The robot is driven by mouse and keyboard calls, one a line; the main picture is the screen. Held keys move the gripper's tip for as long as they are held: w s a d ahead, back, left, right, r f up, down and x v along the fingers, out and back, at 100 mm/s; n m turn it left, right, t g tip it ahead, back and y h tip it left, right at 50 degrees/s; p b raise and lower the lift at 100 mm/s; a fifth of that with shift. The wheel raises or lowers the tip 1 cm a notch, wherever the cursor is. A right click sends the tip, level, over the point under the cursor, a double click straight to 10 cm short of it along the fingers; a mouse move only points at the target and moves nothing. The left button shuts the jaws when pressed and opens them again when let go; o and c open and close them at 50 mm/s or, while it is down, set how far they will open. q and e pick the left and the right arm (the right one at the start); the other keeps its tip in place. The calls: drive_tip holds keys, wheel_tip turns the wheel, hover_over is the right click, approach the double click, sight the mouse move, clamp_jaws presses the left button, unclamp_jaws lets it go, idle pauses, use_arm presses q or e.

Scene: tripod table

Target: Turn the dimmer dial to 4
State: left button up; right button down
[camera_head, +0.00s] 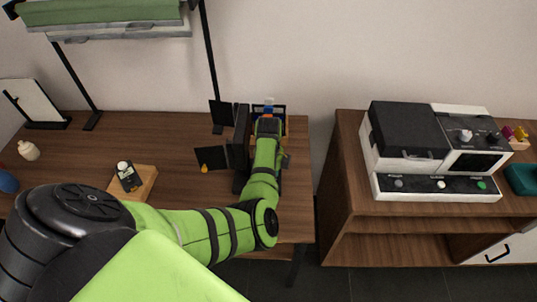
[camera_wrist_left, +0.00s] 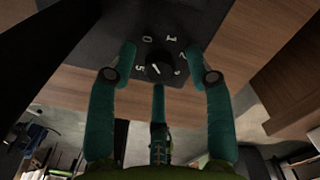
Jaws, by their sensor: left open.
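The dimmer dial (camera_wrist_left: 160,66) is a dark round knob on a black panel (camera_wrist_left: 120,25) in the left wrist view. Pale numbers surround it; 0, 1, 2, 3 and 5 can be made out. The 4 is not legible, near the lower finger. A small pale mark shows on the knob's lower left, towards the 5 side. My left gripper (camera_wrist_left: 160,75) is open, with teal fingers to the left and right of the dial and a third below it. I cannot tell whether they touch it. In the head view my green left arm hides the dial.
The wooden table (camera_head: 90,130) holds a small wooden block with a dark device (camera_head: 130,177), a yellow item (camera_head: 204,168) and a black panel (camera_head: 241,130) beside my arm. A cabinet (camera_head: 345,160) with a black-and-white machine (camera_head: 410,150) stands right, across a gap.

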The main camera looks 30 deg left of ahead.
use_arm(q)
clamp_jaws()
use_arm(e)
drive_tip(key=shift+s+a, duration=0.1)
drive_tip(key=shift+a, duration=0.25)
use_arm(q)
drive_tip(key=shift+m, duration=0.3)
use_arm(e)
drive_tip(key=shift+s+d, duration=0.15)
drive_tip(key=shift+d, duration=0.05)
